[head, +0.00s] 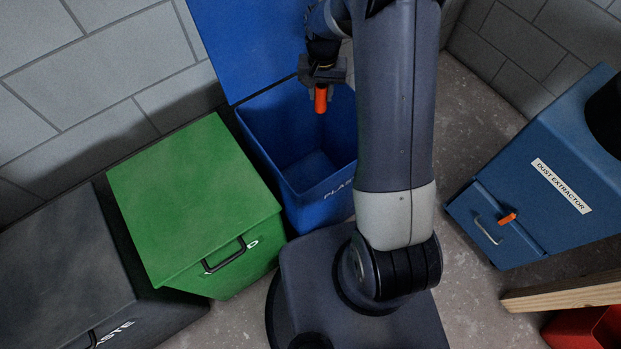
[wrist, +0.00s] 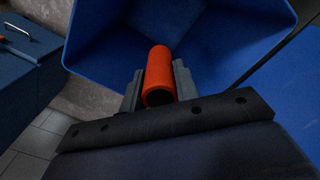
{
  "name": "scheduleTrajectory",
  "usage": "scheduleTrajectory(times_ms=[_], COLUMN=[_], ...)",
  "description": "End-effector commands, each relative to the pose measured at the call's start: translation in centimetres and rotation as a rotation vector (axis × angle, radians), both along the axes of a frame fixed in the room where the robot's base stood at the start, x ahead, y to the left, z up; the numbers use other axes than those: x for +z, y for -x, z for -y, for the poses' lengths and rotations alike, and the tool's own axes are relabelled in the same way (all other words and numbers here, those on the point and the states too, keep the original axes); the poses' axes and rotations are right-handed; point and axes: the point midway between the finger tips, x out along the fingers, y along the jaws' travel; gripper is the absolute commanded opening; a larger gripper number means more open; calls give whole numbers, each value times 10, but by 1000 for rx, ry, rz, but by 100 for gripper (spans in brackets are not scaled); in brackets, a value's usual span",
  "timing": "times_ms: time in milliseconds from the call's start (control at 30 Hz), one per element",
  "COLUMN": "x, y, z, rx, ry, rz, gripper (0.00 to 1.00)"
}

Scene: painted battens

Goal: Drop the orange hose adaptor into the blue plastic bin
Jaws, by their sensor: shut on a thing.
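The orange hose adaptor (head: 321,99) is a short orange tube. My gripper (head: 321,86) is shut on it and holds it above the open mouth of the blue plastic bin (head: 304,193). In the wrist view the adaptor (wrist: 159,75) sits between the two fingers of my gripper (wrist: 158,84), with the blue bin's inside wall (wrist: 100,45) behind it. The bin's lid (head: 240,45) is raised at the back. The part of the bin floor that shows looks empty. My arm hides the bin's right side in the head view.
A green bin (head: 190,200) with a shut lid stands left of the blue bin, and a dark bin (head: 70,260) stands further left. A blue dust extractor (head: 540,160) stands at the right. A wooden batten (head: 565,293) and a red container (head: 590,330) are at the lower right.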

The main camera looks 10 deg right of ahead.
Motion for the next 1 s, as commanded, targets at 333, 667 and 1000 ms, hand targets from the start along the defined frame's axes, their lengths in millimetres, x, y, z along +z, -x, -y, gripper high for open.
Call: scheduleTrajectory(times_ms=[333,667,1000], x=[-46,-60,-100], y=[-9,-9,-9], z=[0,0,0], rx=[-81,-90,-90], ry=[0,0,0], rz=[1,-1,-2], gripper=[6,6,6])
